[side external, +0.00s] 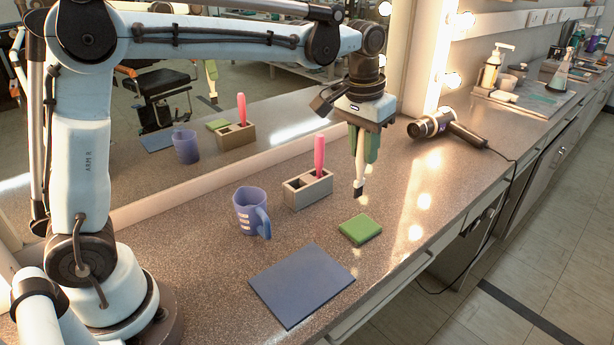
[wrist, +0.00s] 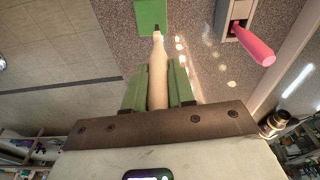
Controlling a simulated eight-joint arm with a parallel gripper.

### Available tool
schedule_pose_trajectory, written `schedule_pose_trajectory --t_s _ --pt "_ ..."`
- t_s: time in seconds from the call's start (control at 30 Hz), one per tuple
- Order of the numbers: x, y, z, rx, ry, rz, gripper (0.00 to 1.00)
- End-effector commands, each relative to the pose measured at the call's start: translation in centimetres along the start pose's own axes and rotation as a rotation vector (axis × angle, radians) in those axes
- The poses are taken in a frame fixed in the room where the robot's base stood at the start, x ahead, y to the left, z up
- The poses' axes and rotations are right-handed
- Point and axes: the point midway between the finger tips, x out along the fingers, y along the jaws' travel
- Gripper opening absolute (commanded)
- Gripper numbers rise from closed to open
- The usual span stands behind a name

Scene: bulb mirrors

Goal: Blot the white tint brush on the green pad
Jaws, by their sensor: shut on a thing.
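The white tint brush (side external: 360,165) is held upright in my gripper (side external: 366,146), with its dark bristle tip pointing down. In the wrist view, the green fingers of my gripper (wrist: 159,88) are shut on the pale handle of the brush (wrist: 158,65). The green pad (side external: 360,229) lies flat on the counter below and close to the brush tip. In the side view the tip appears above the pad's far edge, apart from it. In the wrist view the tip overlaps the pad (wrist: 150,14), but I cannot tell contact there.
A grey holder (side external: 308,190) with a pink brush (side external: 319,155) stands behind the pad. A blue measuring cup (side external: 250,212) is to the left, and a dark blue mat (side external: 301,284) lies in front. A hair dryer (side external: 436,125) lies at right. The mirror (side external: 280,75) stands along the back.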

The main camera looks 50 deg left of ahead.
Motion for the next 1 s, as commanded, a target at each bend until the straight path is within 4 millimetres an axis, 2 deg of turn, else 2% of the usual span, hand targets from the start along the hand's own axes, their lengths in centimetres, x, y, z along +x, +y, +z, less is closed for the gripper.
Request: schedule_pose_trajectory --t_s 0.07,0.2,0.7,1.0 --pt "0.5 0.9 -0.3 0.002 0.001 0.000 0.00" --pt "1.0 1.4 -0.4 0.000 0.001 0.000 0.00" --pt "5.4 1.4 0.2 0.000 0.001 0.000 0.00" --pt "6.6 1.3 0.4 0.000 0.001 0.000 0.00"
